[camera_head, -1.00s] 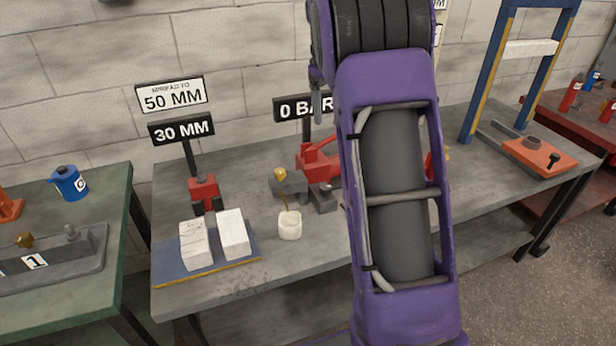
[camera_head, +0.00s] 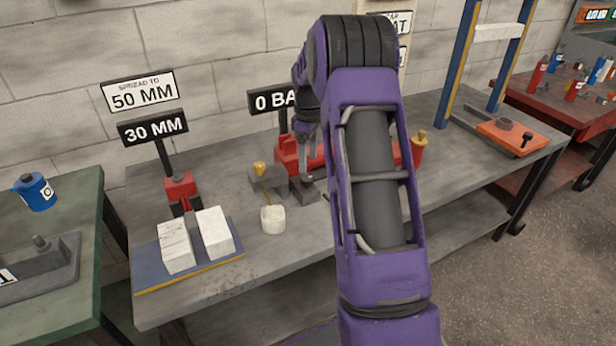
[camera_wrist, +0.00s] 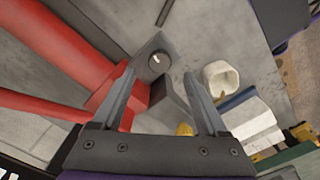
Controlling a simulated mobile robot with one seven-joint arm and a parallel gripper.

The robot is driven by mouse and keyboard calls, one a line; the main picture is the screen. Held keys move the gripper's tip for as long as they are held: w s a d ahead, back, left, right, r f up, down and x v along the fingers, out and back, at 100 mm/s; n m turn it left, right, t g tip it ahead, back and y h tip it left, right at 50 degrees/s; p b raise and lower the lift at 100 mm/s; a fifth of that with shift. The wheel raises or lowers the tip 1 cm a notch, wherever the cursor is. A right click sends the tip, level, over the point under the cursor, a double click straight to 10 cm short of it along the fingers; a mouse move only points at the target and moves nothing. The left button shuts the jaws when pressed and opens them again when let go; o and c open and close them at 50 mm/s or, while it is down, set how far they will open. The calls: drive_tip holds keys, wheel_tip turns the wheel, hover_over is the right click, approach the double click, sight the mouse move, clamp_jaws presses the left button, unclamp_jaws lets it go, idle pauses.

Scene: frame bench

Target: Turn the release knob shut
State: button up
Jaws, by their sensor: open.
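A brass-yellow knob (camera_head: 259,168) sits on a grey block (camera_head: 268,181) beside the red pump (camera_head: 292,160); it also shows low in the wrist view (camera_wrist: 184,130), partly hidden. A dark round cap with a pale mark (camera_wrist: 157,61) sits on a grey plate by the red body in the wrist view, and shows in the head view (camera_head: 307,180). I cannot tell for sure which is the release knob. My gripper (camera_wrist: 160,72) is open and empty above these parts, its fingers pointing toward the dark cap. My arm hides part of the pump.
A white cup (camera_head: 273,221) stands in front of the grey block, with a thin brown strand above it. Two white blocks (camera_head: 214,230) lie on a blue plate to the left. A "0 BA" sign (camera_head: 272,101) stands behind the pump. The bench front right of the cup is partly clear.

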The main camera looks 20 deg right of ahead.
sight(308, 178)
wheel_tip(308, 178, down, 6)
drive_tip(key=shift+b, duration=0.35)
clamp_jaws()
